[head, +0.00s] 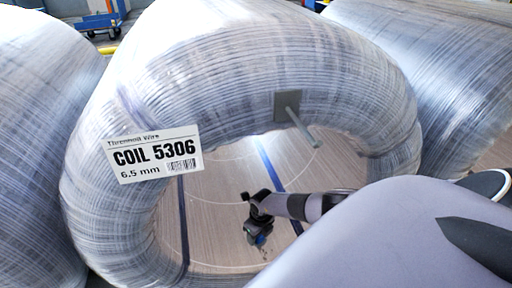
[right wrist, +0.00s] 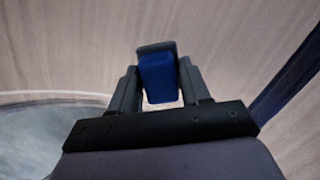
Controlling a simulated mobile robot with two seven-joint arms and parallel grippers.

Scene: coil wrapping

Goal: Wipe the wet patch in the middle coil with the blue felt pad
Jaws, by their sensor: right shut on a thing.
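The middle coil (head: 250,62) is wrapped in clear film and carries a white label (head: 154,154) reading COIL 5306. My right gripper (head: 257,232) is inside the coil's bore, in front of its pale wood-toned inner wall. It is shut on the blue felt pad (right wrist: 158,78), which shows between the fingers in the right wrist view with a dark grey backing piece above it. I cannot tell whether the pad touches the wall. No wet patch stands out clearly in either view. My left gripper is not in view.
A grey plate with a rod (head: 288,106) sticks out from the coil's upper inner edge. Dark blue straps (head: 270,165) cross the bore. Other wrapped coils stand close at the left (head: 35,130) and right (head: 440,75). A blue-grey area (right wrist: 30,140) shows at lower left in the wrist view.

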